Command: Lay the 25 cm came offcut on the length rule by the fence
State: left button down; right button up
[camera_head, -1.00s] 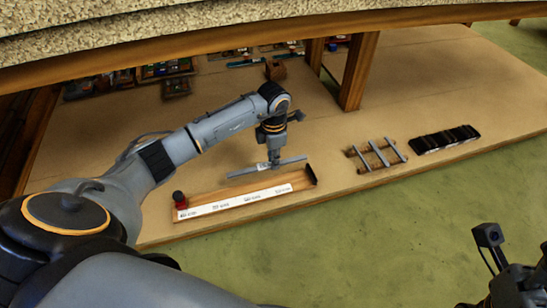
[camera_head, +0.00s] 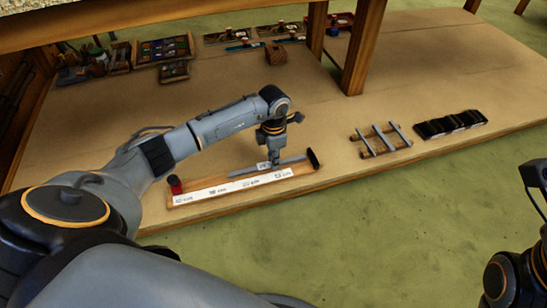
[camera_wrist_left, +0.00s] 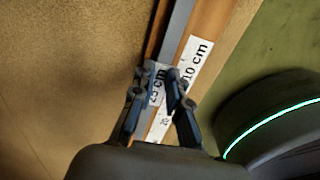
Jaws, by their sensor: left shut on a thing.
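My left gripper (camera_head: 276,158) is shut on a thin grey came offcut (camera_head: 244,172) with a white "25 cm" tag (camera_wrist_left: 157,86). The offcut lies lengthwise along the wooden length rule (camera_head: 206,184), behind its white printed strip (camera_head: 228,189). A red block (camera_head: 174,184) stands at the rule's left end and a dark upright block (camera_head: 313,159) at its right end. In the left wrist view the offcut (camera_wrist_left: 178,30) runs over the rule's wood, beside the strip. I cannot tell whether it touches the rule. My right gripper's fingers are not in view.
A wooden rack with grey bars (camera_head: 380,141) and a black slotted holder (camera_head: 450,127) stand to the right. Trays (camera_head: 165,50) and a small wooden block (camera_head: 275,54) are at the back. Bench surface between is clear.

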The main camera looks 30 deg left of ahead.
pick_arm(q)
jog(key=shift+f, duration=0.3)
dwell(0.5)
jog(key=c, duration=1.3)
grip_release()
jog(key=shift+o, duration=0.2)
jog(key=shift+r, duration=0.1)
notch_tip(320, 180, up, 12)
